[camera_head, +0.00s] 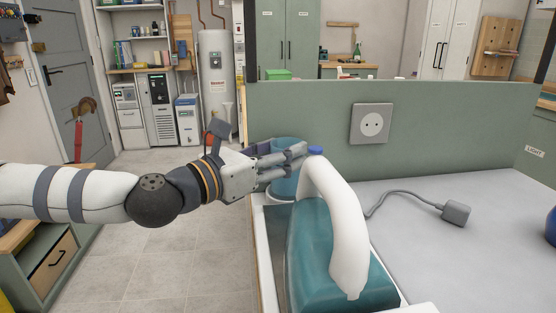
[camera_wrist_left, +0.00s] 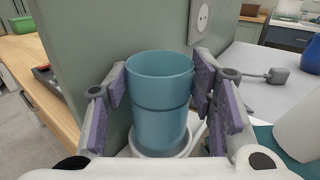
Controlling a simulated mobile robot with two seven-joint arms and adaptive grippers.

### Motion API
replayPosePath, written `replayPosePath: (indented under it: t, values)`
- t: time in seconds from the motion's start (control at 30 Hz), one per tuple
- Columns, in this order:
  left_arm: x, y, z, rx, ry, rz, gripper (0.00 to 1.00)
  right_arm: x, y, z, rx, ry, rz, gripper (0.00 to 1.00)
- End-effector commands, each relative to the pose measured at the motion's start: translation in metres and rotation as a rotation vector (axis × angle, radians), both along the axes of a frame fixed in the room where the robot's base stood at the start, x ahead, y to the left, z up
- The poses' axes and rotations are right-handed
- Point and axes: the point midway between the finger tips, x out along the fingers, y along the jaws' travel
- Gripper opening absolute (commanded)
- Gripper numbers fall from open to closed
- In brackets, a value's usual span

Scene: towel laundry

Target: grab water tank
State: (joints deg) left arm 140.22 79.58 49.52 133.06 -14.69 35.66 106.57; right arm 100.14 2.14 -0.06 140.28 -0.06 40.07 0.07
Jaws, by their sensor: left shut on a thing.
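The water tank (camera_head: 284,189) is a teal, see-through cup standing upright at the left end of the work surface, close to the green panel. It also shows in the left wrist view (camera_wrist_left: 160,100), where its lower end meets a round white base (camera_wrist_left: 158,148). My left gripper (camera_head: 290,160) reaches in from the left and is shut on the tank, its purple-grey pads on both sides of the wall. In the head view the fingers cover part of the tank. My right gripper is not in view.
A teal iron (camera_head: 310,245) with a white handle (camera_head: 338,220) stands close to the tank, on its near right side. A grey cable runs to a plug (camera_head: 456,213) on the counter. A wall socket (camera_head: 371,124) is on the green panel (camera_head: 450,120). The counter's right part is mostly clear.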

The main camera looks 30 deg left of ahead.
Motion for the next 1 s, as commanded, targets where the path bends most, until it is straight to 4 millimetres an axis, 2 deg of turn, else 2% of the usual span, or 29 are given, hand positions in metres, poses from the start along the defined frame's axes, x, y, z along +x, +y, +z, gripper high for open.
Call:
replayPosePath:
  t: [0.07,0.33,0.67,1.0]
  values:
    - [-0.001,0.000,0.014,0.001,-0.010,0.000,0.21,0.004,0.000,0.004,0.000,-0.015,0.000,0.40]
    - [-0.026,0.020,0.012,-0.004,-0.008,0.004,0.21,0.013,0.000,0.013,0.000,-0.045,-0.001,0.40]
    - [-0.075,0.055,0.020,-0.005,-0.022,0.005,0.21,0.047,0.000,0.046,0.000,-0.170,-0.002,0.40]
    - [-0.115,0.086,0.005,-0.002,0.003,0.002,0.21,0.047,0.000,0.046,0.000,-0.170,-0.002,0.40]
